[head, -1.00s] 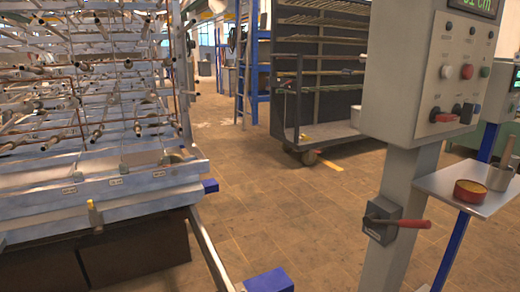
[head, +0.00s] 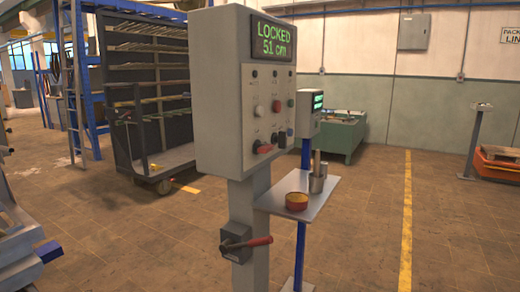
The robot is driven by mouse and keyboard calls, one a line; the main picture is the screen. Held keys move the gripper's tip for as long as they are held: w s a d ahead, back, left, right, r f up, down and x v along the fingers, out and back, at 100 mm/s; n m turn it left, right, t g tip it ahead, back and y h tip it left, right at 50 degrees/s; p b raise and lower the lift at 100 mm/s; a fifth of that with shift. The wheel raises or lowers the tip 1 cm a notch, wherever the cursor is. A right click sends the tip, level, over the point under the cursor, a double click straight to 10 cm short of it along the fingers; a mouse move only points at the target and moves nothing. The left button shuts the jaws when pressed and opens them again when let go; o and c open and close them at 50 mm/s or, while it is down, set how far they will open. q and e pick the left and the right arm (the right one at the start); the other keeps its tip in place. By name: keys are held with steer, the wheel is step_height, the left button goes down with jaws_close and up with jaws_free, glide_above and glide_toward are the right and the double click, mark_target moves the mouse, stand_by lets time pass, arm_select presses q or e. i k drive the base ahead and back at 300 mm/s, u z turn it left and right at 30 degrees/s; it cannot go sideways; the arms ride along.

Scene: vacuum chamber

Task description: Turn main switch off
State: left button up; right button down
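A grey control box (head: 245,95) stands on a post in the middle of the head view. Its green display (head: 272,38) reads "LOCKED 51 cm". Its front panel carries several knobs and buttons, among them a red-handled rotary switch (head: 263,147) at the lower left. Lower on the post is a dark switch box (head: 236,240) with a red lever (head: 258,242) pointing to the right, roughly level. No label shows which one is the main switch. Neither of my grippers is in view.
A small shelf (head: 275,205) beside the post holds a yellow-rimmed red tin (head: 297,201) and a metal cup (head: 317,182). A wheeled rack (head: 150,100) stands behind on the left. A yellow line (head: 406,220) marks the open floor on the right.

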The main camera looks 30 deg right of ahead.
mark_target(258, 148)
steer(key=u, duration=0.05)
steer(key=k, duration=1.1)
steer(key=z, duration=0.7)
steer(key=i, duration=1.75)
steer(key=u, duration=0.8)
